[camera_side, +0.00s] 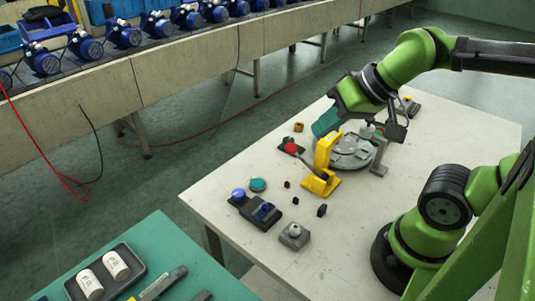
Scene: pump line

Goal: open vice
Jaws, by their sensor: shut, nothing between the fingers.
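A yellow clamp-like fixture (322,168) stands upright on the white table; I take it for the vice, but its jaws are too small to tell open from shut. A dark lever slants across its front, with a red round part (291,147) at its upper left. My gripper (366,131) is shut and empty, pointing down over the grey round plate (350,152), behind and right of the yellow fixture. It appears apart from the fixture. The fingertips are small and partly lost against the plate and nearby parts.
A teal cylinder (327,121) is close left of my wrist. A grey post (379,158) stands right of the plate. A dark control box (256,209), a grey block (294,236) and small dark pieces lie in front.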

